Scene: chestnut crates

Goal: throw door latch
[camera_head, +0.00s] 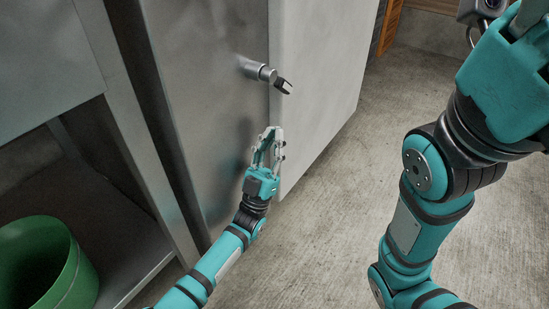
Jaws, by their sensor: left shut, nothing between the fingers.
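The door latch (263,73) is a metal cylinder with a dark forked tip. It sticks out near the edge of a grey metal door panel (205,100), beside a pale panel (318,75). My left gripper (271,133) is shut and empty, below the latch and apart from it, with its fingers pointing up toward it. My right arm stands at the right of the view; its gripper's fingers are not visible.
A metal table or bench frame (115,115) stands at the left, with a green bin (45,262) on its lower shelf. The concrete floor (330,235) is clear in the middle. An orange-brown slatted object (390,25) is at the back.

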